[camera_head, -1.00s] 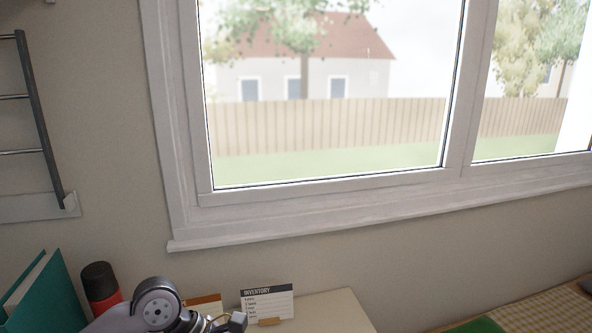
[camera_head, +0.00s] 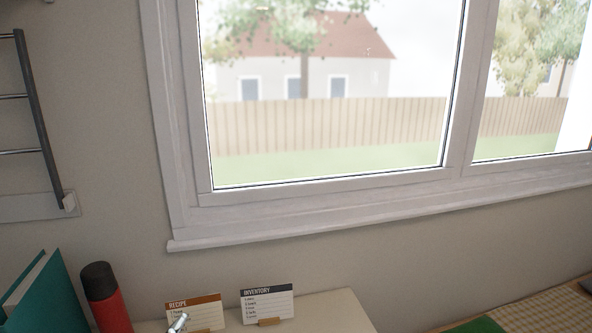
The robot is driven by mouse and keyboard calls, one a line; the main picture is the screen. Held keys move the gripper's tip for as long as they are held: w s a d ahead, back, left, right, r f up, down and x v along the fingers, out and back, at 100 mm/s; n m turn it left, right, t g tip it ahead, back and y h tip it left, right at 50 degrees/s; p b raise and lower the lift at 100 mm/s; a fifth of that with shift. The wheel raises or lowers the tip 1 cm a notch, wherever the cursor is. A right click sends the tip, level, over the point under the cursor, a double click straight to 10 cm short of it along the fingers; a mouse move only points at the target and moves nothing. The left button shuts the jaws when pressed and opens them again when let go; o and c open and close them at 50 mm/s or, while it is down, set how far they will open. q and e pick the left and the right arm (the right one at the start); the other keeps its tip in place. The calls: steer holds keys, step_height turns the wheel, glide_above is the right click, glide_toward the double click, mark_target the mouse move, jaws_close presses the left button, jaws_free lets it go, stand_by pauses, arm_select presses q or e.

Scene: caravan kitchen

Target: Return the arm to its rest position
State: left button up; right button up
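Only a small silver tip, apparently part of my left gripper (camera_head: 180,322), shows at the bottom edge in the head view. It is in front of the lower left part of the recipe card (camera_head: 208,311). The rest of that gripper and its arm are below the picture, so I cannot see its fingers or whether it holds anything. My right gripper and arm are out of view.
An inventory card (camera_head: 268,302) stands beside the recipe card on a pale surface (camera_head: 335,313). A red bottle with a black cap (camera_head: 107,302) and a teal binder (camera_head: 42,300) stand left. A green item (camera_head: 478,326) lies right. A window (camera_head: 330,190) fills the wall behind.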

arm_select(q)
steer(key=s+a+f+n+g, duration=0.2)
steer(key=s+f+n+g, duration=0.5)
steer(key=s+f+g, duration=1)
steer(key=s+f+t, duration=0.1)
steer(key=s+f, duration=0.3)
steer(key=f, duration=1)
steer(key=s+f+t, duration=0.2)
steer(key=s+f, duration=0.1)
steer(key=f, duration=1.1)
steer(key=s+a+f+g, duration=0.1)
steer(key=s+a+f, duration=0.2)
steer(key=s+f, duration=1.4)
steer(key=shift+s+m+g, duration=0.25)
steer(key=shift+m+g, duration=0.05)
steer(key=shift+m, duration=0.1)
steer(key=shift+a, duration=0.15)
steer(key=shift+c, duration=0.3)
